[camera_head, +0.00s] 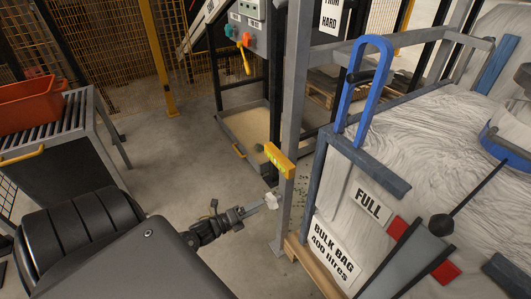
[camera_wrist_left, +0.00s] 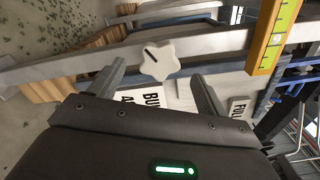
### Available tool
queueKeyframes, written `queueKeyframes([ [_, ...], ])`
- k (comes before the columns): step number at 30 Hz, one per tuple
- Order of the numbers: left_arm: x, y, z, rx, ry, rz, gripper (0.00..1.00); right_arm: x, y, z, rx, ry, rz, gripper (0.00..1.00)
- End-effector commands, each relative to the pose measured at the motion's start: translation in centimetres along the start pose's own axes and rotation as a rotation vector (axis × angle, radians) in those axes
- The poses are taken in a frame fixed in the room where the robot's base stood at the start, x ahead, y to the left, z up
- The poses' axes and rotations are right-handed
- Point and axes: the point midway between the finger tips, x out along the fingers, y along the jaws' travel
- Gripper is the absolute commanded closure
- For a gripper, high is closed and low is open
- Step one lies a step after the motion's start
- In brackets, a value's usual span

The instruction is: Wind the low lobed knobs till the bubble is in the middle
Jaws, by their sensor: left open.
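A white lobed knob (camera_head: 272,201) sits low on a grey steel post (camera_head: 293,110). In the left wrist view the knob (camera_wrist_left: 157,60) shows a star-like shape with a dark slanted mark. A yellow level (camera_head: 280,160) is fixed to the post above the knob; it also shows in the left wrist view (camera_wrist_left: 264,50) with a yellow-green vial. I cannot make out where its bubble stands. My left gripper (camera_head: 262,206) is open, with its fingers pointing at the knob. In the left wrist view the knob appears between and just beyond the fingertips (camera_wrist_left: 157,82), apparently apart from them. My right gripper is not in view.
A wrapped bulk bag (camera_head: 430,130) with a blue handle (camera_head: 385,75) stands right of the post. A red bin (camera_head: 30,103) rests on a roller stand (camera_head: 70,112) at left. A switch panel stands behind. Concrete floor (camera_head: 160,160) is clear between.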

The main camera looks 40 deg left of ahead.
Motion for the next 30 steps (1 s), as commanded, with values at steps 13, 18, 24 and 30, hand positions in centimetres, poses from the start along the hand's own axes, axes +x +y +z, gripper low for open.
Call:
queueKeyframes([
  [13,-3.3,0.0,0.1,0.000,-0.001,-0.002,0.23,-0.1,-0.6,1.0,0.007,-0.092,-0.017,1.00],
  [18,-3.2,0.0,0.1,0.000,-0.001,-0.001,0.23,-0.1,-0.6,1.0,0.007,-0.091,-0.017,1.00],
  [24,-3.2,0.0,0.1,0.000,-0.001,-0.001,0.23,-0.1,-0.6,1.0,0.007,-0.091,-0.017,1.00],
  [30,-3.2,0.0,0.0,0.000,0.000,-0.001,0.23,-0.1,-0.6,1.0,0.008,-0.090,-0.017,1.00],
])
